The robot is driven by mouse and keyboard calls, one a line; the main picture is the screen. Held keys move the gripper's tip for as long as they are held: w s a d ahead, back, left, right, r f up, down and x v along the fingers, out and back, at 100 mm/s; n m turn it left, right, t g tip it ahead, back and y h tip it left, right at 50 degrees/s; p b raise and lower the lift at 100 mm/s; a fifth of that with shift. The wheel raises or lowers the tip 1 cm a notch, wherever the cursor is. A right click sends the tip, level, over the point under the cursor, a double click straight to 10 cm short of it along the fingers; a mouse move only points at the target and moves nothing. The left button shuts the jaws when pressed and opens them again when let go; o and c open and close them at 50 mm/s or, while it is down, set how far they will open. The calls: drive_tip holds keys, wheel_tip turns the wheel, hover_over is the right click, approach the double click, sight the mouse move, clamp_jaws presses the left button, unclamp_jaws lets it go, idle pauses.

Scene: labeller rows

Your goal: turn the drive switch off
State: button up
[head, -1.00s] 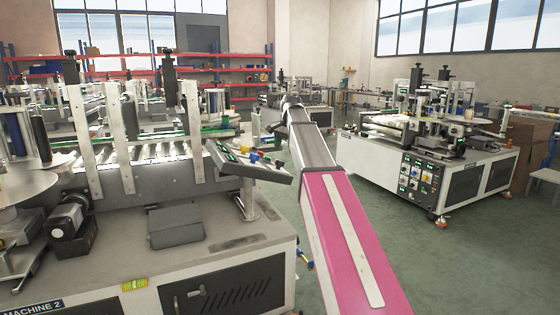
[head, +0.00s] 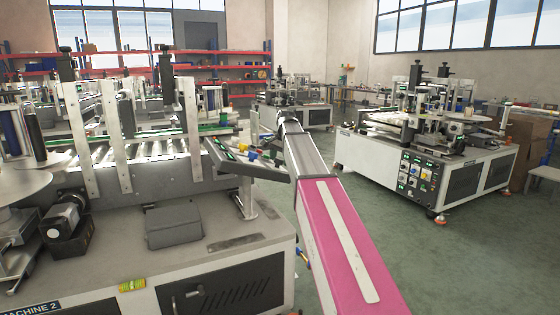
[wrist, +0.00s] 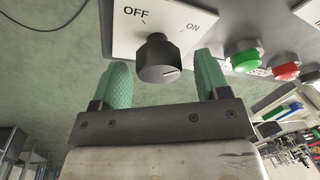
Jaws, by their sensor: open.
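The drive switch is a black rotary knob (wrist: 157,58) on a white plate (wrist: 122,38) marked OFF on the left and ON on the right, in the wrist view. The pale line on its face points to the right, towards the ON side. My gripper (wrist: 163,80) is open, with one green fingertip on each side of the knob. Gaps show between the fingertips and the knob, so I see no grip on it. In the head view the tilted control panel (head: 272,170) stands on a post, and my gripper is hidden behind it and my arm.
A green button (wrist: 243,56) and a red button (wrist: 286,71) sit right of the switch. Machine 2 (head: 215,262) fills the left of the head view. Another machine (head: 385,165) stands at the right, with open green floor (head: 440,265) before it.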

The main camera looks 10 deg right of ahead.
drive_tip(key=shift+f, duration=0.3)
drive_tip(key=c, duration=0.9)
drive_tip(key=shift+c, duration=0.2)
